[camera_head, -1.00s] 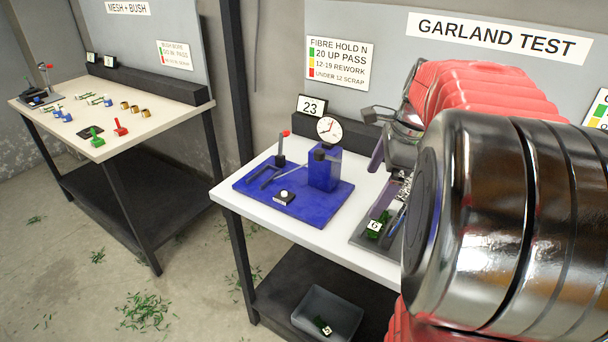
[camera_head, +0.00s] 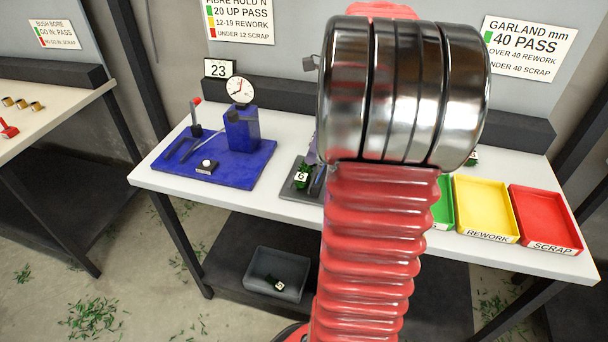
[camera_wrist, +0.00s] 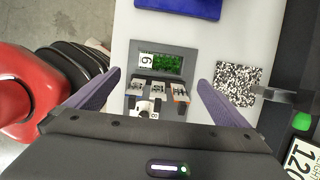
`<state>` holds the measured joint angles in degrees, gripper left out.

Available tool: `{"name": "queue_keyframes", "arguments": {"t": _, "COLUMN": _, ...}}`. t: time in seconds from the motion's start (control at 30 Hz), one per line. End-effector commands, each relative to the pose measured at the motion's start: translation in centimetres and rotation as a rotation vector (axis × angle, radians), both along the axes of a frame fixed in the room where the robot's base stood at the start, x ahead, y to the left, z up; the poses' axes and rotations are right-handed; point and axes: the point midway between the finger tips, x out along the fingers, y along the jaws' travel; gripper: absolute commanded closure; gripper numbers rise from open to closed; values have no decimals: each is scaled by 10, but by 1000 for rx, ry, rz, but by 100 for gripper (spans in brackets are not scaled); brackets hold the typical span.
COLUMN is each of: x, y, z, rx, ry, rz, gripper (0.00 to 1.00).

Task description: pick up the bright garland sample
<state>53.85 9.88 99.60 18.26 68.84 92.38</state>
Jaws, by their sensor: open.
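A bright green garland sample (camera_wrist: 168,61) with a white number tag lies in a grey tray (camera_wrist: 190,53) in the wrist view, slightly beyond my fingertips. Metal pieces (camera_wrist: 158,89) and a piece tagged 8 (camera_wrist: 146,107) show between the fingers.
A blue plate with a dial gauge (camera_head: 240,92) stands left of the tray. Green (camera_head: 443,205), yellow (camera_head: 486,208) and red (camera_head: 545,218) bins stand at right. A speckled square (camera_wrist: 239,84) lies right of my fingers. A grey bin (camera_head: 262,262) on the lower shelf holds another tagged green sample.

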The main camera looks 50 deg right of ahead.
Motion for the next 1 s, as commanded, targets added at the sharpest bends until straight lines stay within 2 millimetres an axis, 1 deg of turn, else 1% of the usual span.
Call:
{"name": "queue_keyframes", "arguments": {"t": 0.03, "x": 2, "y": 2, "z": -9, "rx": 3, "ry": 1, "rz": 1, "gripper": 0}}
{"name": "queue_keyframes", "arguments": {"t": 0.1, "x": 5, "y": 3, "z": -19, "rx": 3, "ry": 2, "rz": 1, "gripper": 0}}
{"name": "queue_keyframes", "arguments": {"t": 0.33, "x": 13, "y": 7, "z": -49, "rx": 1, "ry": 1, "rz": 2, "gripper": 0}}
{"name": "queue_keyframes", "arguments": {"t": 0.47, "x": 15, "y": 8, "z": -55, "rx": 1, "ry": 0, "rz": 1, "gripper": 0}}
{"name": "queue_keyframes", "arguments": {"t": 0.8, "x": 15, "y": 8, "z": -57, "rx": 1, "ry": 0, "rz": 1, "gripper": 0}}
{"name": "queue_keyframes", "arguments": {"t": 0.87, "x": 16, "y": 9, "z": -60, "rx": 1, "ry": 0, "rz": 1, "gripper": 0}}
{"name": "queue_keyframes", "arguments": {"t": 1.0, "x": 20, "y": 11, "z": -76, "rx": 2, "ry": 2, "rz": 2, "gripper": 0}}
